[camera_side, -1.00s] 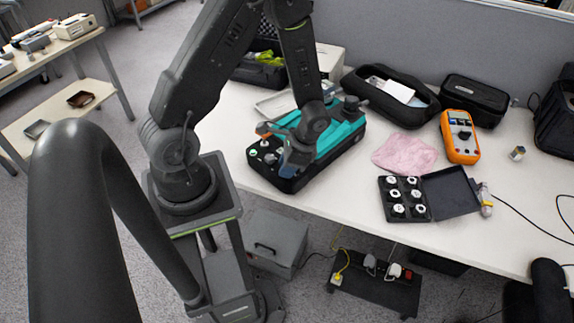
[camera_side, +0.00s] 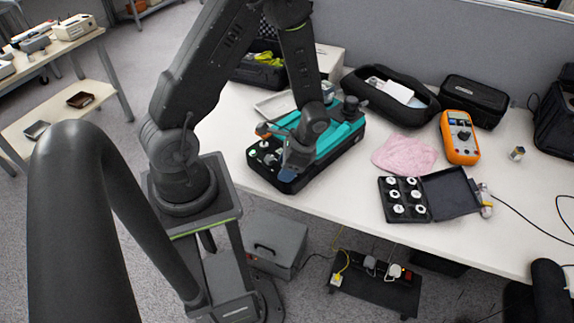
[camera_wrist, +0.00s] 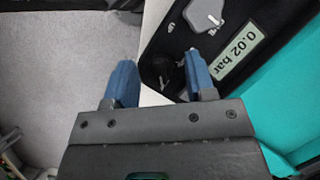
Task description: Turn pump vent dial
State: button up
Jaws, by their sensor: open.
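The pump is a black case with a teal top (camera_side: 345,137) on the white table in the side view. In the wrist view its black panel (camera_wrist: 173,45) carries a display reading 0.02 bar (camera_wrist: 240,52) and a silver lever-shaped fitting (camera_wrist: 204,14). My gripper (camera_wrist: 162,62) has blue fingers, spread apart and empty, over the panel's edge. In the side view my gripper (camera_side: 287,173) is at the pump's front end and hides part of the panel.
Right of the pump lie a pink cloth (camera_side: 405,155), an orange meter (camera_side: 460,137) and an open black case of white discs (camera_side: 405,213). An open black pouch (camera_side: 390,95) lies behind. The front table edge runs close by my gripper.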

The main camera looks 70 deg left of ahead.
jog(key=v, duration=1.3)
jog(key=shift+w+r, duration=0.2)
jog(key=shift+r, duration=0.15)
jog(key=s+d+r+n+t, duration=0.1)
jog(key=s+d+r+t, duration=0.2)
jog(key=r, duration=0.2)
jog(key=s+d+r+n+t+h, duration=0.1)
jog(key=s+d+r+n+t, duration=0.1)
jog(key=r, duration=0.4)
jog(key=s+d+r+n+t, duration=0.1)
jog(key=s+d+r+t, duration=0.3)
jog(key=r, duration=0.2)
jog(key=shift+s+r+n+t+h, duration=0.15)
jog(key=shift+n+t+h, duration=0.15)
jog(key=shift+h, duration=0.1)
jog(key=shift+c, duration=0.2)
dwell(0.6)
